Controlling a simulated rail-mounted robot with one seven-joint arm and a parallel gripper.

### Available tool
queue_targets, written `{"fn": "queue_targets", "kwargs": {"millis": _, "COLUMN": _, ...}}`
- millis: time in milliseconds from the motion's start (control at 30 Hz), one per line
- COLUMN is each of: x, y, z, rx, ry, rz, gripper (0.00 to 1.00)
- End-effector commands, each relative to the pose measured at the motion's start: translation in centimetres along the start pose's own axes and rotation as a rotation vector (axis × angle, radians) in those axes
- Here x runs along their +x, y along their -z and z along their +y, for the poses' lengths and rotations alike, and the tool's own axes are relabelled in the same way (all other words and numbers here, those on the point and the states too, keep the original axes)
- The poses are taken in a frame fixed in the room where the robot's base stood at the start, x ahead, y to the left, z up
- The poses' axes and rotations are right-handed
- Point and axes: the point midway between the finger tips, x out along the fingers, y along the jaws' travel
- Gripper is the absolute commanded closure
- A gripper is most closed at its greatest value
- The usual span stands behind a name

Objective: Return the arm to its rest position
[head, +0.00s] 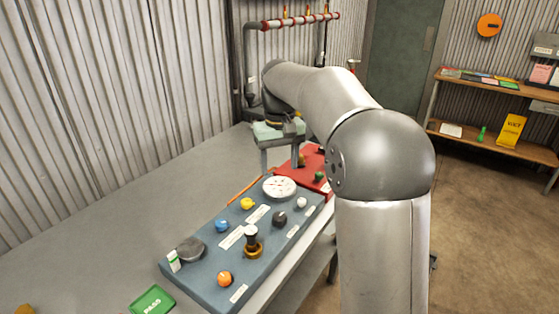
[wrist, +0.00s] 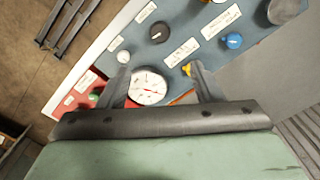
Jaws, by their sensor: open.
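My gripper (head: 279,163) is at the far end of my arm, above the far end of the blue-grey panel (head: 205,272). In the wrist view my gripper (wrist: 160,76) has its two dark fingers spread wide apart, with nothing between them but the view of the panel below. A white round dial (head: 279,187) with red marks lies below the fingers; it also shows between them in the wrist view (wrist: 148,90). My arm crosses the middle of the head view and hides part of the bench's right side.
A red board (head: 312,165) lies beyond. The grey bench (head: 110,225) is mostly clear at left.

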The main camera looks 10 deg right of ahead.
Motion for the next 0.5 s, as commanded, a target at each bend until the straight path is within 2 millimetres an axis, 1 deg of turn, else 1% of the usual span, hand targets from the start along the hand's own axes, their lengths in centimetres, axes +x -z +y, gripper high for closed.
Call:
{"fn": "queue_targets", "kwargs": {"millis": 100, "x": -0.3, "y": 0.0, "z": 0.0, "rx": 0.0, "ry": 0.0, "rz": -0.001, "gripper": 0.41}}
{"fn": "queue_targets", "kwargs": {"millis": 433, "x": -0.3, "y": 0.0, "z": 0.0, "rx": 0.0, "ry": 0.0, "rz": -0.001, "gripper": 0.41}}
{"fn": "queue_targets", "kwargs": {"millis": 500, "x": -0.2, "y": -1.1, "z": -0.3, "rx": 0.001, "ry": -0.003, "rz": 0.001, "gripper": 0.41}}
